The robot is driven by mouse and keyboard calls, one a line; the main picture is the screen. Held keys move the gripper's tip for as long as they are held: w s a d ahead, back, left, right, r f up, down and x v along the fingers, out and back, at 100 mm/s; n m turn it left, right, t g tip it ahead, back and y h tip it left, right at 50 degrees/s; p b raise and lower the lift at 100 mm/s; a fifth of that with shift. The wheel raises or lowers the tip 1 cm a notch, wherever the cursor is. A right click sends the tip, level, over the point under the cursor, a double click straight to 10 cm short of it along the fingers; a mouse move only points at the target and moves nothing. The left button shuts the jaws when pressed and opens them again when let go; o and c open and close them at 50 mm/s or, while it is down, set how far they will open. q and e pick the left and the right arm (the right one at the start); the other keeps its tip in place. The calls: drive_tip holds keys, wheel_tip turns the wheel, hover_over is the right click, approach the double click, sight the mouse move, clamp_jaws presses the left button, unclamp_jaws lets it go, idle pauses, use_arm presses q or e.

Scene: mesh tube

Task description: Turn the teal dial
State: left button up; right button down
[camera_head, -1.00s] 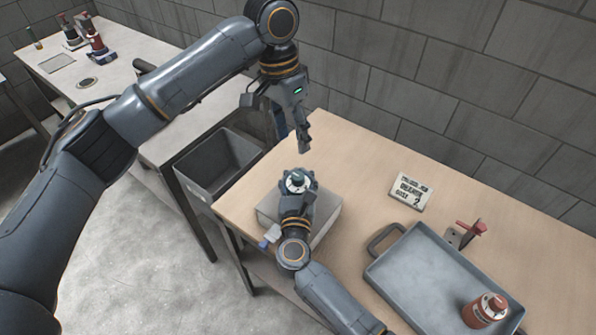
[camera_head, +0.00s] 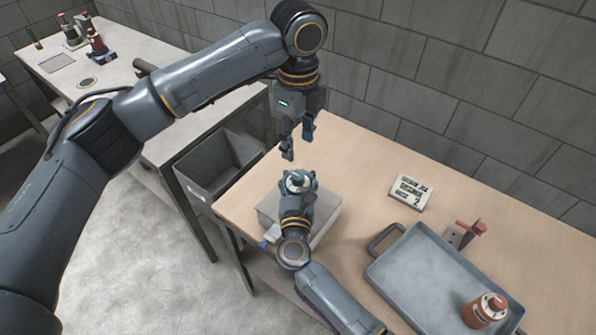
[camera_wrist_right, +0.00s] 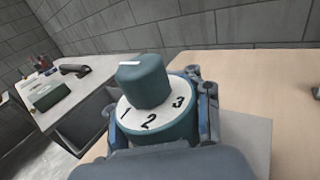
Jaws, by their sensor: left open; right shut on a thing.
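The teal dial (camera_wrist_right: 142,82) is a knob with a white pointer line, on a round white face with the numbers 1, 2 and 3 on a teal body. In the head view the dial (camera_head: 298,180) sits above a grey block on the wooden table. My right gripper (camera_head: 298,186) is shut on the dial's body, with fingers on its sides in the right wrist view (camera_wrist_right: 160,115). My left gripper (camera_head: 298,142) is open and empty, pointing down above and behind the dial, apart from it. The gripper hides part of the dial's base.
A grey bin (camera_head: 218,165) hangs between the tables. The table's back middle is clear.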

sight(298, 176)
use_arm(q)
wheel_tip(298, 176, down, 10)
drive_tip(key=shift+f, duration=0.2)
clamp_jaws()
idle(0.4)
